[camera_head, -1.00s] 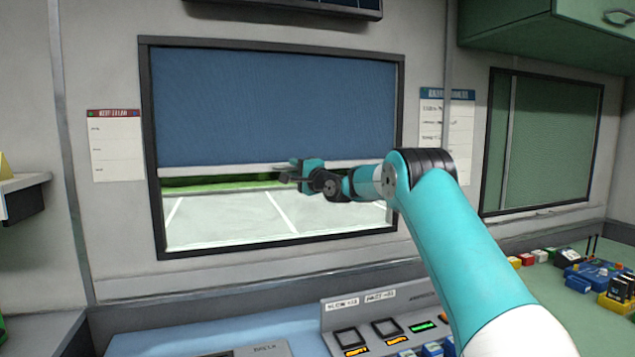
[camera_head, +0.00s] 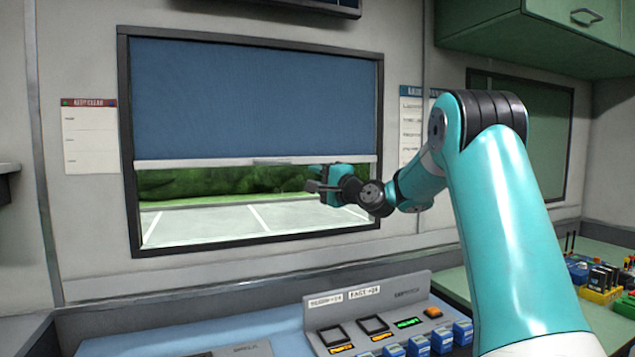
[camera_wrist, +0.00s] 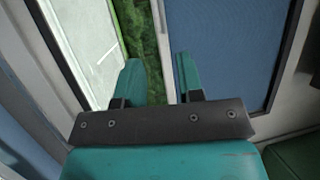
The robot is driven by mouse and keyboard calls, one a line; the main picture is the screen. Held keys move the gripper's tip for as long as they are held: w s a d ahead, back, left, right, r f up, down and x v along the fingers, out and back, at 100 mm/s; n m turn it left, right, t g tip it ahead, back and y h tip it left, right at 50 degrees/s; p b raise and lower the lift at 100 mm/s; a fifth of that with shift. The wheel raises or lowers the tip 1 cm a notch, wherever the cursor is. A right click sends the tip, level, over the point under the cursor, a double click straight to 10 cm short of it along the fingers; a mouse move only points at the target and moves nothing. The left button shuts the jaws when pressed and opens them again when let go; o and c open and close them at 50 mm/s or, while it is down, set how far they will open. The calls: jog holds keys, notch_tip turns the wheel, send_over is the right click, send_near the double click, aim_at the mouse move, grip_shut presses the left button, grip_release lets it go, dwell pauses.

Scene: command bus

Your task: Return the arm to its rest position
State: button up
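My arm (camera_head: 500,190) reaches in from the lower right, bent at its elbow, toward the window. My gripper (camera_head: 312,184) is in front of the window, below the blind's bottom bar and to the right of its handle tab. In the wrist view my gripper (camera_wrist: 157,62) has its two teal fingers apart, with nothing between them. The blue blind (camera_head: 250,95) covers the upper part of the window, and its pale bottom bar (camera_head: 200,162) is clear of my fingers in the head view.
A control console (camera_head: 375,318) with buttons and blue switches stands below the window. A green cabinet (camera_head: 540,35) hangs at the upper right. A green counter (camera_head: 450,285) with small coloured items is at the right. A shelf (camera_head: 8,168) juts in at the left edge.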

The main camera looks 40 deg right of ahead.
dwell(0.4)
jog(key=s+a+f+n+g+y, duration=0.2)
jog(key=a+n+g+y, duration=0.25)
jog(key=a, duration=0.95)
jog(key=s+a+f+n+g+p, duration=0.1)
jog(key=s+a+f+n+g, duration=0.25)
jog(key=s+a, duration=0.35)
jog(key=s+a+f+n+g, duration=0.25)
jog(key=s+a+n, duration=0.2)
jog(key=a, duration=0.35)
jog(key=s+a+f+n+g+h, duration=0.1)
jog(key=s+f+n+g, duration=0.1)
jog(key=s, duration=0.6)
jog(key=s+a+f+n+g, duration=0.2)
jog(key=s+f+n+g, duration=0.1)
jog(key=s, duration=0.6)
jog(key=s+a+f+n+g+h+p, duration=0.1)
jog(key=s+n+g, duration=0.3)
jog(key=s, duration=0.4)
jog(key=shift+s+a+f+n+h, duration=0.15)
jog(key=shift+a+f+n+h, duration=0.2)
jog(key=shift+a+f+n, duration=0.35)
jog(key=shift+d, duration=0.1)
